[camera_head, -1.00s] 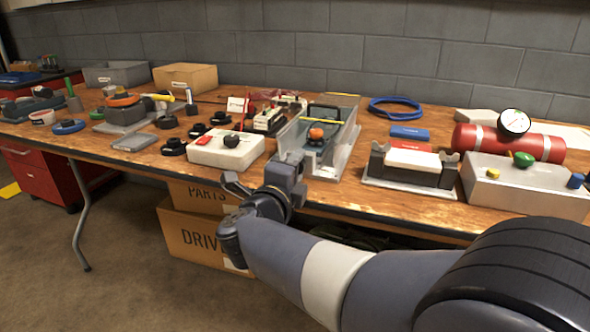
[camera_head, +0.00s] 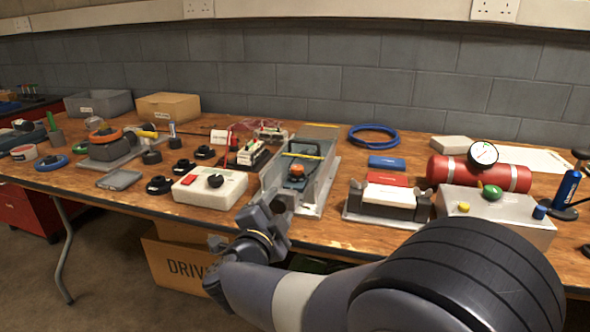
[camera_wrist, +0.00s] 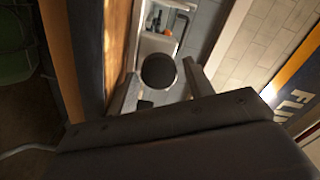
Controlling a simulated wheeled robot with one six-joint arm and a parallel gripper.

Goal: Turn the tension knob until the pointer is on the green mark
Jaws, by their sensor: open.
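A dark round knob-like part (camera_wrist: 159,71) shows in the wrist view, ahead of my gripper (camera_wrist: 162,88) and between its two spread fingers. I cannot tell whether the fingers touch it. A pale grey surface lies behind it. No pointer or green mark can be made out. In the head view my open gripper (camera_head: 268,205) is at the near end of the grey open-topped housing (camera_head: 320,190) and hides part of that end. An orange-topped part (camera_head: 297,171) sits inside the housing.
A white box (camera_head: 226,191) with a black knob stands left of the housing. A grey clamp-like stand (camera_head: 377,213) is on the right, then a grey box (camera_head: 470,205) with coloured buttons and a red cylinder (camera_head: 505,178) with a gauge. The bench front edge runs behind my arm.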

